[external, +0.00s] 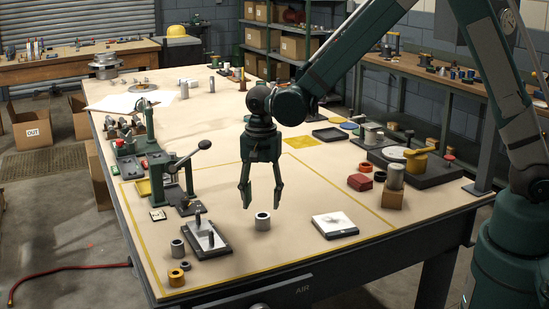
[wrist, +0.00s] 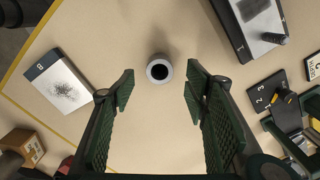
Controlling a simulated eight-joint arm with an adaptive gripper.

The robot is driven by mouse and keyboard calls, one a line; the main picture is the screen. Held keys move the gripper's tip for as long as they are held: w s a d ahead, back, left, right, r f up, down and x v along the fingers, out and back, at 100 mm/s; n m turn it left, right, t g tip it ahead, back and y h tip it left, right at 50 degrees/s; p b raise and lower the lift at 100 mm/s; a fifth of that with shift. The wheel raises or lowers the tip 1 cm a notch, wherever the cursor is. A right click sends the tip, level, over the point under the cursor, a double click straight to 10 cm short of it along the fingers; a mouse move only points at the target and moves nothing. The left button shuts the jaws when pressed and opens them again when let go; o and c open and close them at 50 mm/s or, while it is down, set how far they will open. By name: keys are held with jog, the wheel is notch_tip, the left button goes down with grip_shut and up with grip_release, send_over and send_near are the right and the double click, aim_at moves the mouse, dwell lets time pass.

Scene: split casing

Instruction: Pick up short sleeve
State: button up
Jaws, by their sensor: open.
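A short silver sleeve (external: 262,222) with a dark bore stands upright on the table. It also shows in the wrist view (wrist: 152,79), with its open end facing the camera. My gripper (external: 261,203) points down above the sleeve, with its two fingers apart and nothing between them. In the wrist view my gripper's fingertips (wrist: 160,90) lie to the left and right of the sleeve, with a gap on each side. A similar silver sleeve (external: 177,249) stands farther left near the front edge; I cannot tell its exact length against the first.
A white-topped plate (external: 335,225) lies right of the sleeve. A brass ring (external: 176,277) and a small dark ring (external: 185,266) sit front left. A lever press (external: 172,172) stands behind left. Table around the sleeve is clear.

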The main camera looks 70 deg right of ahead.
aim_at(262, 219)
jog(key=shift+f, duration=1)
jog(key=shift+f, duration=0.1)
jog(key=shift+f+b, duration=0.55)
jog(key=shift+f, duration=2)
jog(key=c, duration=1.2)
jog(key=shift+r, duration=0.1)
jog(key=shift+r+p, duration=0.65)
jog(key=shift+r, duration=4.3)
